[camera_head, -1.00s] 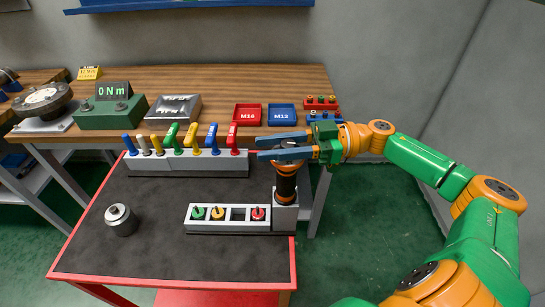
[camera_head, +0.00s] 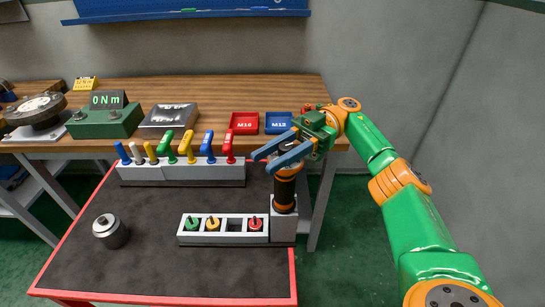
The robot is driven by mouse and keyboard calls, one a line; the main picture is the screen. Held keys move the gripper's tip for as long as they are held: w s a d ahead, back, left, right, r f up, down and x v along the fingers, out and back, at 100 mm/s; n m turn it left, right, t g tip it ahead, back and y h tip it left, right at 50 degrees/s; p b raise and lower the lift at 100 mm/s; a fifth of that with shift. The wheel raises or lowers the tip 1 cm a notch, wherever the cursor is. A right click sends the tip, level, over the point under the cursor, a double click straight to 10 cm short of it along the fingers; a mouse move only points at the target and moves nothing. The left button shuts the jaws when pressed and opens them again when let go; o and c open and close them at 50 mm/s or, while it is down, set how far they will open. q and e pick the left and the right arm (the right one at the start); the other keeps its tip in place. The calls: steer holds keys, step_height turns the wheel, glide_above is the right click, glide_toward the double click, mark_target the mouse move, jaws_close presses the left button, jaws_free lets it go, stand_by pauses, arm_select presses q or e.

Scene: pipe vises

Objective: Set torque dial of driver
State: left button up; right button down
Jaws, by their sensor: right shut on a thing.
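The driver (camera_head: 285,190), black with orange bands, stands upright in a grey holder (camera_head: 284,229) at the right end of the red-edged cart. My right gripper (camera_head: 279,153) reaches in from the right at the driver's top. Its two blue fingers are shut on the driver's grey top end, the dial, one finger on each side. They point down and to the left. The fingers hide much of the dial, and no marks on it can be read. My left gripper is not in view.
A grey block (camera_head: 224,231) with green, yellow and red knobs and one empty slot adjoins the holder. Behind it is a rack (camera_head: 183,173) of coloured tools. A metal cylinder (camera_head: 110,231) stands at left. The bench holds a green meter (camera_head: 106,121) reading 0 Nm and red and blue trays.

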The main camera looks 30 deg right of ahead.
stand_by(0.4)
steer(key=c, duration=0.5)
jaws_free()
steer(key=shift+c, duration=0.2)
